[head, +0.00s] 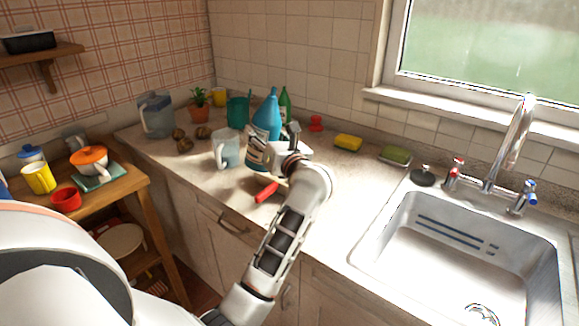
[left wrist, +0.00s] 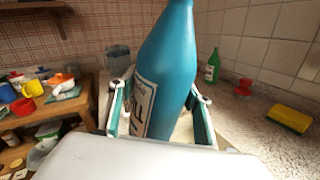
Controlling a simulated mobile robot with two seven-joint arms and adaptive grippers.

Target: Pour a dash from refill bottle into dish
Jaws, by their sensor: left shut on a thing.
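The refill bottle appears to be the large teal bottle with a pale label (head: 266,119), also large in the left wrist view (left wrist: 168,75). My left gripper (head: 273,150) is shut on its body, with one finger on each side in the left wrist view (left wrist: 158,98). The bottle stands roughly upright at the counter's front part; whether its base touches the counter is hidden. A green item (head: 396,155) lies left of the sink, perhaps in the dish; I cannot tell for sure. My right gripper is not in view.
A red-handled item (head: 266,192) lies near the front edge. A yellow sponge (head: 348,142) and the sink (head: 460,245) are to the right. Counter between bottle and sink is mostly clear.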

